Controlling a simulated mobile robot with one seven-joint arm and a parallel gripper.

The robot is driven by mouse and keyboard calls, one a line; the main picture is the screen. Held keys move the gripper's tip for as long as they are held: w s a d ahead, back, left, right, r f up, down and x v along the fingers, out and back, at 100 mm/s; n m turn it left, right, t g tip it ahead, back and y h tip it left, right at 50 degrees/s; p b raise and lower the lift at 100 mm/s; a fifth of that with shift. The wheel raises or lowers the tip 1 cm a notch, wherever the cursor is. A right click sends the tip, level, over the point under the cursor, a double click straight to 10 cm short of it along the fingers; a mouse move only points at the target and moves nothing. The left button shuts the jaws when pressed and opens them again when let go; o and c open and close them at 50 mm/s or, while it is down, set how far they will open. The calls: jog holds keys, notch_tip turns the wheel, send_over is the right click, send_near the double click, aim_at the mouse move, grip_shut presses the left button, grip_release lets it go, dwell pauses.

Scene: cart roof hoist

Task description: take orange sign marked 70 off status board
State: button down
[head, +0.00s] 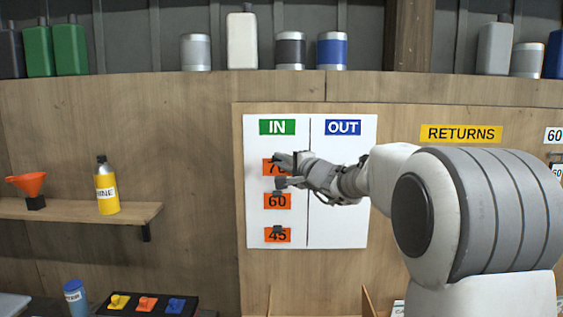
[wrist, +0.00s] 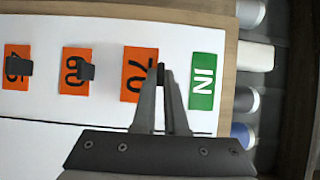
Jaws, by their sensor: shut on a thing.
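The orange sign marked 70 (head: 267,168) hangs at the top of the IN column on the white status board (head: 340,220). It also shows in the wrist view (wrist: 132,80), lying flat against the board below the green IN label (wrist: 202,85). My gripper (head: 279,169) is at this sign and covers part of its number. In the wrist view my two fingers (wrist: 161,88) are shut on the sign's dark tab near the sign's edge. The exact contact is partly hidden by the fingers.
The OUT column is bare. A ledge with bottles and cans runs above the board. A yellow RETURNS label (head: 461,133) is at the right.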

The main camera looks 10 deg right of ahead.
jog(key=s+a+b, duration=0.1)
jog(key=s+b, duration=0.3)
jog(key=s, duration=0.2)
dwell(0.6)
